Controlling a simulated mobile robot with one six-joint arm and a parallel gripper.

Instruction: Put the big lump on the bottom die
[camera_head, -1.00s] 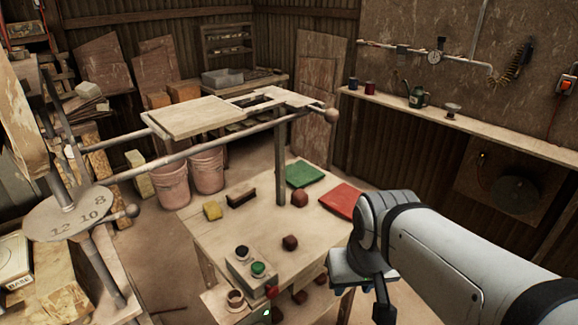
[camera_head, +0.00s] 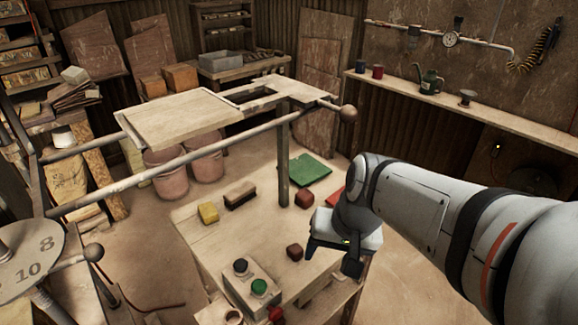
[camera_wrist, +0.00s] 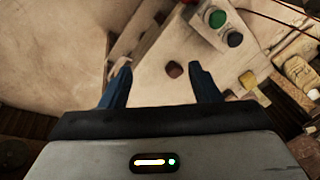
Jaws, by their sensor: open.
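Two dark red-brown lumps lie on the pale table, one nearer (camera_head: 295,251) and one farther back (camera_head: 304,199). They look alike in size, so I cannot tell which is the big one. My gripper (camera_head: 331,256) is open and empty, just right of the nearer lump in the head view and apart from it. In the wrist view a lump (camera_wrist: 174,69) shows beyond and between the two spread fingers of my gripper (camera_wrist: 159,64). I cannot make out the bottom die in either view.
A control box with a green button (camera_head: 259,287) stands at the table's front. A yellow sponge (camera_head: 208,212), a brush (camera_head: 240,194) and a green cloth (camera_head: 304,170) lie farther back. A numbered disc (camera_head: 30,258) is at left.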

